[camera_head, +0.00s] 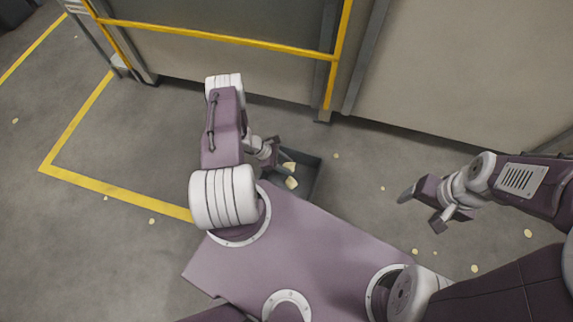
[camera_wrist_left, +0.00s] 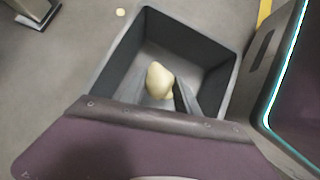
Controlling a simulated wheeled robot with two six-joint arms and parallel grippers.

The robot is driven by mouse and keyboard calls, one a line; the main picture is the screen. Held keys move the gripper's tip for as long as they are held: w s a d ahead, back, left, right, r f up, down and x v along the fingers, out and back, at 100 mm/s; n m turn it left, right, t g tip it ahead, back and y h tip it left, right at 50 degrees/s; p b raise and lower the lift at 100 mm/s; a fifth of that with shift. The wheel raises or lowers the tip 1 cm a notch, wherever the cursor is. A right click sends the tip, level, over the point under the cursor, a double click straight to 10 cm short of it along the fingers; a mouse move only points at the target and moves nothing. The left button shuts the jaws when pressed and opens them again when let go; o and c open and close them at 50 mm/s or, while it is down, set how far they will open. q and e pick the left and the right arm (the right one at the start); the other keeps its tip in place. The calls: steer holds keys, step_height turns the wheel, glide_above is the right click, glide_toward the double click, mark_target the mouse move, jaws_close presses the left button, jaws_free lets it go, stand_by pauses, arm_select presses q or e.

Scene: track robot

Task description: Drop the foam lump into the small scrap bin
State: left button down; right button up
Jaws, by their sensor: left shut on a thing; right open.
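The foam lump (camera_wrist_left: 159,80) is pale yellow and shows over the dark grey scrap bin (camera_wrist_left: 215,88) in the left wrist view. My left gripper (camera_head: 280,160) is shut on it, with a dark finger beside it. In the head view the bin (camera_head: 310,178) stands on the floor beyond my base, partly hidden by my base and left arm. A pale piece (camera_head: 289,166) shows at the left gripper and another (camera_head: 291,183) just below it; I cannot tell which is held. My right gripper (camera_head: 424,208) is open and empty, off to the right.
Small pale crumbs (camera_head: 415,251) lie scattered on the floor. A yellow rail (camera_head: 220,37) and grey panels (camera_head: 460,70) stand behind the bin. A yellow floor line (camera_head: 120,192) runs at the left. The floor between the bin and my right gripper is mostly clear.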

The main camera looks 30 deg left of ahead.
arm_select(q)
steer(key=c, duration=0.8)
jaws_free()
steer(key=p+v, duration=0.5)
steer(key=v, duration=0.4)
